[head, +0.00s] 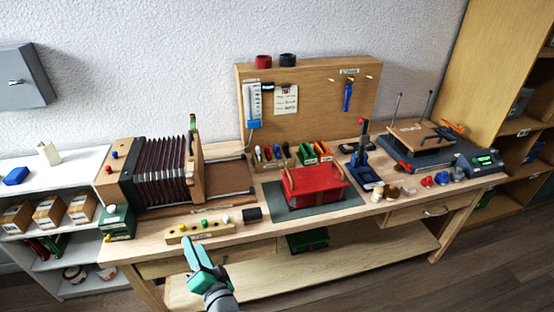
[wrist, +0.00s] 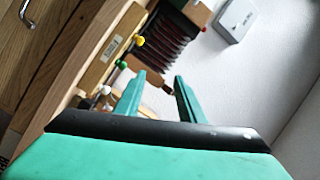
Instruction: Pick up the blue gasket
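A small blue piece (head: 442,178), which looks like the blue gasket, lies on the right part of the workbench beside a red piece (head: 427,181). It is too small to make out its shape. My gripper (head: 194,250) is in front of the bench's left half, far to the left of the blue piece. In the wrist view its two green fingers (wrist: 159,76) stand apart with nothing held between them. The blue piece does not show in the wrist view.
The workbench (head: 240,240) holds a bellows unit (head: 165,170), a peg block (head: 200,229), a red part (head: 312,184) on a dark mat, a blue stand (head: 362,165) and a scale (head: 486,160).

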